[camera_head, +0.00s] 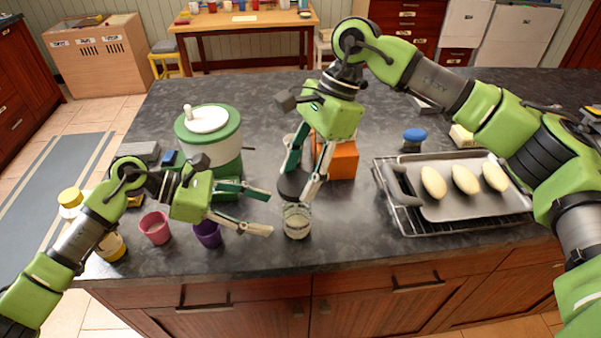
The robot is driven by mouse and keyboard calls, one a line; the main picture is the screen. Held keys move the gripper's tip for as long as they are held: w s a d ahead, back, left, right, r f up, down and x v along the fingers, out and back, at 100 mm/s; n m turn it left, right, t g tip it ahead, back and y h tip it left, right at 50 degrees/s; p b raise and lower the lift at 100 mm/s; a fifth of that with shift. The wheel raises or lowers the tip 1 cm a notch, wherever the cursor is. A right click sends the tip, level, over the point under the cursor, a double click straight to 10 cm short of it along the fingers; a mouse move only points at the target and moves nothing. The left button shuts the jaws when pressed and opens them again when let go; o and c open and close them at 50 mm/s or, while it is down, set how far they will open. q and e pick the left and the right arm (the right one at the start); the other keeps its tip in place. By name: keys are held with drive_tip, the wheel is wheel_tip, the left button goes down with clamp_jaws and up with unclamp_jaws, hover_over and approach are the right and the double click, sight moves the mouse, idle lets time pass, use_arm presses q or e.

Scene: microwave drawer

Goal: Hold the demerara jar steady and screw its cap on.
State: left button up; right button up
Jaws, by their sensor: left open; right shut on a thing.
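The demerara jar (297,223) is a small clear glass jar with pale contents. It stands upright near the front edge of the dark counter. A dark round cap (292,186) is between the fingers of my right gripper (299,187), which points down from above and is shut on it. The cap is right over the jar's mouth; I cannot tell whether it touches the rim. My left gripper (269,213) is open, low over the counter at the jar's left, with its fingertips pointing toward the jar and apart from it.
A pink cup (155,228) and a purple cup (207,234) stand left of the jar, near my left gripper. A green-and-white canister (211,138) and an orange box (337,160) stand behind. A tray (450,209) with several pale rolls lies on a rack at right.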

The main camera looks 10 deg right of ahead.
sight(292, 219)
use_arm(q)
drive_tip(key=shift+x, duration=3.95)
drive_tip(key=c, duration=0.7)
